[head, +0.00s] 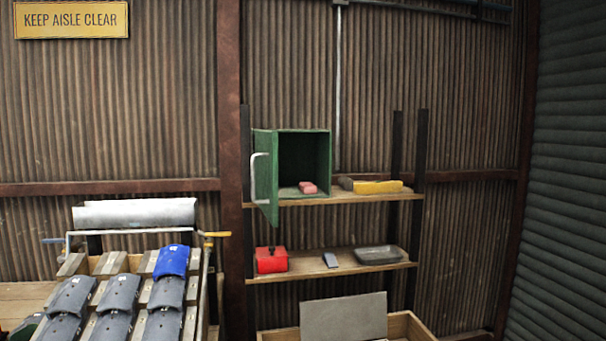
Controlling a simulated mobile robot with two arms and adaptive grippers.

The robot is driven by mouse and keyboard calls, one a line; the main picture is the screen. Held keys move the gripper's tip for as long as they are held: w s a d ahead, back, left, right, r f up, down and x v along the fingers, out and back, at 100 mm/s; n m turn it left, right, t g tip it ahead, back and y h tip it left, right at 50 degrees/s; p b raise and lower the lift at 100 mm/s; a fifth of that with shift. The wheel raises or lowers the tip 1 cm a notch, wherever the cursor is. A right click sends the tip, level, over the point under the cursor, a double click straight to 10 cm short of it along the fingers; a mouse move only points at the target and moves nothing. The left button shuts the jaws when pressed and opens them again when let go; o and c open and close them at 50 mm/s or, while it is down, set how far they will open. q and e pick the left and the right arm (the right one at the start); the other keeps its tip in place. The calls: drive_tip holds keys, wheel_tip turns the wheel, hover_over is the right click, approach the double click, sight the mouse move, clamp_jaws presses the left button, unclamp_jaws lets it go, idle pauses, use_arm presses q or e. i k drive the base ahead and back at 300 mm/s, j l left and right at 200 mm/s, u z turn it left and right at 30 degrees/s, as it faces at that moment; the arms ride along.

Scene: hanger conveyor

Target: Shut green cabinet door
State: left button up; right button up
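The green cabinet (318,160) stands on the upper shelf against the corrugated wall. Its door (266,182) is hinged on the left side and stands wide open, swung out toward me. A pale curved handle (254,178) is on the door's outer face, at its left. The back of the interior is dark. Neither of my grippers shows in the head view.
A wooden crate (415,328) stands below. A rack of grey and blue pieces (172,261) is at left.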

sight(264, 164)
drive_tip(key=j, duration=0.95)
drive_tip(key=i+j, duration=0.25)
drive_tip(key=i+j+z, duration=0.1)
drive_tip(key=i+j, duration=0.15)
drive_tip(key=j, duration=0.15)
